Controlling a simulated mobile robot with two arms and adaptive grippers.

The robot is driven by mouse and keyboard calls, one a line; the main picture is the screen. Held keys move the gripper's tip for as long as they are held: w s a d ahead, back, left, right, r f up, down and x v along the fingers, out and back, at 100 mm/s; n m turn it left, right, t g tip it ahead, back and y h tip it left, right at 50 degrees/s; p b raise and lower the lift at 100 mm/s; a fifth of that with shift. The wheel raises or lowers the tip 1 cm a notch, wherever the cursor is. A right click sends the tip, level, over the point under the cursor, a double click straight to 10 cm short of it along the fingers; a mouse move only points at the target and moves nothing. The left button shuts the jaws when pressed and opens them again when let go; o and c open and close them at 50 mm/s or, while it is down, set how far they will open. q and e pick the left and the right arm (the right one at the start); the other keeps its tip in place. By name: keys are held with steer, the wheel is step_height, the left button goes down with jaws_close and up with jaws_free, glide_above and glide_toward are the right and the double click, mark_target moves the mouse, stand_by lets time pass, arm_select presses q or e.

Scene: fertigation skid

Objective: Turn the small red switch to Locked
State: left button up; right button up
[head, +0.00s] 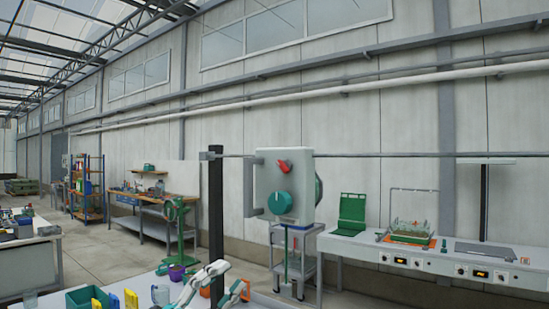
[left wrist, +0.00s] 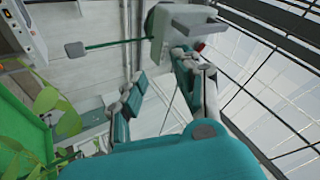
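The small red switch (head: 284,166) is on the upper front of a pale grey box (head: 302,187), above a larger teal knob (head: 279,202). Its handle looks slanted; the position labels are too small to read. In the left wrist view, the box (left wrist: 187,20) is at the top and a bit of the red switch (left wrist: 199,46) shows beside the right-hand finger. My left gripper (head: 229,277) is low in the head view, below and left of the box. Its teal-and-grey fingers stand apart with nothing between them in the left wrist view (left wrist: 158,66). My right gripper is not seen.
A dark post (head: 216,220) stands left of the box, and a thin rail passes behind it. A grey cart (head: 295,262) is below. A bench (head: 470,268) with controls is at right.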

arm_select(q)
steer(key=s+d+r+m+g, duration=0.5)
steer(key=s+r+m+g, duration=0.25)
steer(key=r+m, duration=0.2)
steer(key=t+y+p, duration=0.3)
steer(key=t+y, duration=0.4)
steer(key=y, duration=0.2)
glide_toward(279, 165)
steer(key=shift+n, duration=0.45)
steer(key=p+x, duration=0.7)
steer(key=shift+w+d+r, duration=0.1)
steer(key=shift+w+r, duration=0.05)
steer(key=shift+r, duration=0.05)
steer(key=shift+w+d+f+p, duration=0.15)
steer(key=shift+w+d+p, duration=0.3)
steer(key=shift+w, duration=0.1)
steer(key=shift+c, duration=0.4)
jaws_close()
